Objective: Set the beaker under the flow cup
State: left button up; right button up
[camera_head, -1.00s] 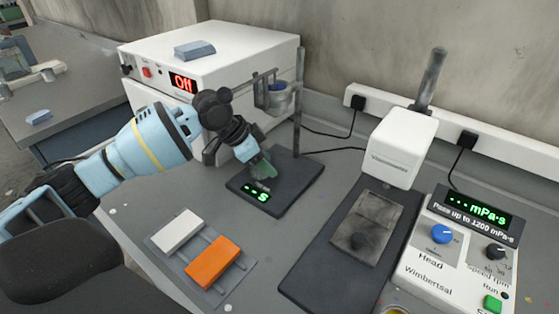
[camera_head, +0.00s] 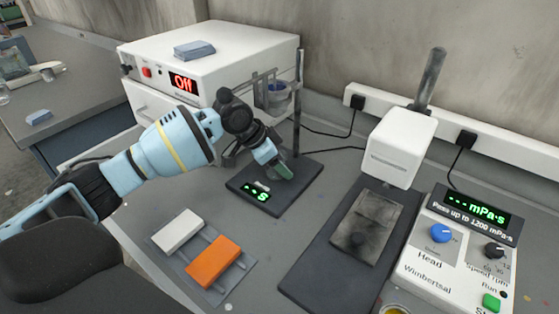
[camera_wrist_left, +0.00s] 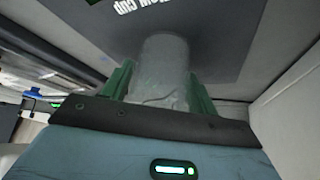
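The flow cup (camera_head: 273,98), a grey cup with blue inside, hangs on a stand with an upright post. The stand's black base plate (camera_head: 300,192) has a green display. My left gripper (camera_head: 281,168) is low over the rear part of that plate, below the cup. In the left wrist view its green fingers lie on both sides of a clear, whitish beaker (camera_wrist_left: 160,70) and appear shut on it. The dark plate shows behind the beaker; whether the beaker touches it I cannot tell. In the head view the beaker is mostly hidden by the gripper. My right gripper is not in view.
A white oven-like box (camera_head: 235,50) reading "Off" stands behind my left arm. An orange block (camera_head: 213,261) and a white block (camera_head: 178,231) lie on a rack in front. A viscometer (camera_head: 400,148) and its control panel (camera_head: 455,250) stand to the right.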

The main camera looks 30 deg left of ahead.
pick_arm(q)
jog(key=shift+o, duration=1.1)
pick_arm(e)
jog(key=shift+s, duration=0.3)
pick_arm(q)
jog(key=shift+r, duration=0.15)
jog(key=shift+s+a+r, duration=0.1)
jog(key=shift+a+r, duration=0.05)
jog(key=shift+r, duration=0.15)
jog(key=v, duration=0.2)
jog(key=shift+s+a+r, duration=0.1)
jog(key=shift+a+r, duration=0.05)
jog(key=shift+r, duration=0.1)
jog(key=s+a, duration=0.3)
jog(key=s, duration=0.1)
jog(key=s+a, duration=0.4)
jog(key=shift+f+b, duration=0.25)
jog(key=shift+b, duration=0.05)
jog(key=shift+s+a+r, duration=0.1)
jog(key=shift+s+a, duration=0.3)
jog(key=shift+s, duration=0.05)
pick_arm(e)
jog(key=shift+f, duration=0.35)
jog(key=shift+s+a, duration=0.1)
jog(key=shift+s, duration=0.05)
